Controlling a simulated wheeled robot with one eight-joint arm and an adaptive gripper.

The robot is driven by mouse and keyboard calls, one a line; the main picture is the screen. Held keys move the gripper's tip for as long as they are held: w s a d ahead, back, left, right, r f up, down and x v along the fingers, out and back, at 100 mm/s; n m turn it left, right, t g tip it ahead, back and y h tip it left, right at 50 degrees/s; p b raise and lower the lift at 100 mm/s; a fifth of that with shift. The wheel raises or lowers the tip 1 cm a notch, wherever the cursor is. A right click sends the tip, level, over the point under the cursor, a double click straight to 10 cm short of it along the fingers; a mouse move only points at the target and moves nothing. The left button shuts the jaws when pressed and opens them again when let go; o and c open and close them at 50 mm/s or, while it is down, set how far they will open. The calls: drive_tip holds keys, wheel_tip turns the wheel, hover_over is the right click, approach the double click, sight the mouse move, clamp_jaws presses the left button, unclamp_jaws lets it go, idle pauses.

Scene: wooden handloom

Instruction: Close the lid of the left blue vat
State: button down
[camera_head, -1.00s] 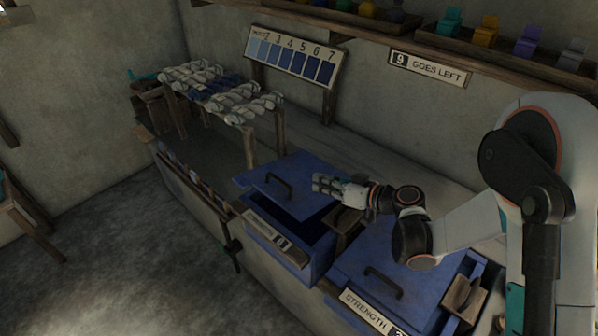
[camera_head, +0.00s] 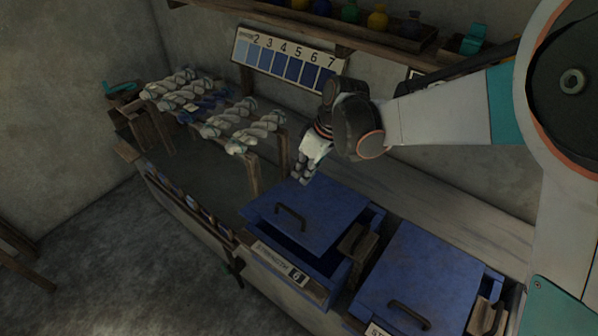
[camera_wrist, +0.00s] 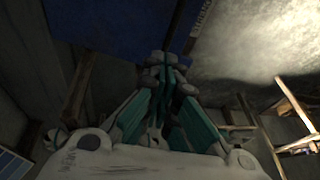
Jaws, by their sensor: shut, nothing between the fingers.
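The left blue vat (camera_head: 318,288) stands at the middle of the bench in the head view. Its blue lid (camera_head: 335,208), with a dark handle (camera_head: 290,212), sits over it but not flush. A dark gap shows along the front, below the lid's edge. My gripper (camera_head: 303,180) is shut and empty, at the lid's back left edge, fingers pointing down. I cannot tell whether it touches the lid. In the wrist view my shut fingers (camera_wrist: 168,65) show in front of a blue surface (camera_wrist: 110,28), likely the lid.
A second blue vat with a closed lid (camera_head: 425,270) stands to the right. A wooden block (camera_head: 357,243) sits between the vats. A rack with skeins (camera_head: 228,122) stands to the left. A numbered shade board (camera_head: 285,62) and a jar shelf (camera_head: 330,32) are behind.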

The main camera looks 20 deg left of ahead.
drive_tip(key=b, duration=0.3)
approach(285, 224)
drive_tip(key=w+a, duration=0.2)
drive_tip(key=w, duration=0.1)
drive_tip(key=shift+w+a+f, duration=0.2)
drive_tip(key=shift+a+f, duration=0.05)
drive_tip(key=shift+f, duration=0.15)
drive_tip(key=shift+s+a+f, duration=0.1)
drive_tip(key=shift+s+f, duration=0.25)
drive_tip(key=shift+f, duration=0.25)
drive_tip(key=shift+s+f+b, duration=0.15)
drive_tip(key=shift+f+b, duration=0.2)
drive_tip(key=shift+b, duration=0.1)
drive_tip(key=shift+t, duration=0.7)
drive_tip(key=f+b, duration=0.1)
drive_tip(key=f, duration=0.1)
drive_tip(key=s+f+b, duration=0.1)
drive_tip(key=f, duration=0.1)
drive_tip(key=s+f+b, duration=0.1)
drive_tip(key=f+b, duration=0.1)
drive_tip(key=shift+s+a+f, duration=0.25)
drive_tip(key=shift+a+f, duration=0.1)
drive_tip(key=shift+a, duration=0.05)
drive_tip(key=shift+s+d+f, duration=0.1)
drive_tip(key=shift+s, duration=0.1)
drive_tip(key=shift+s, duration=0.1)
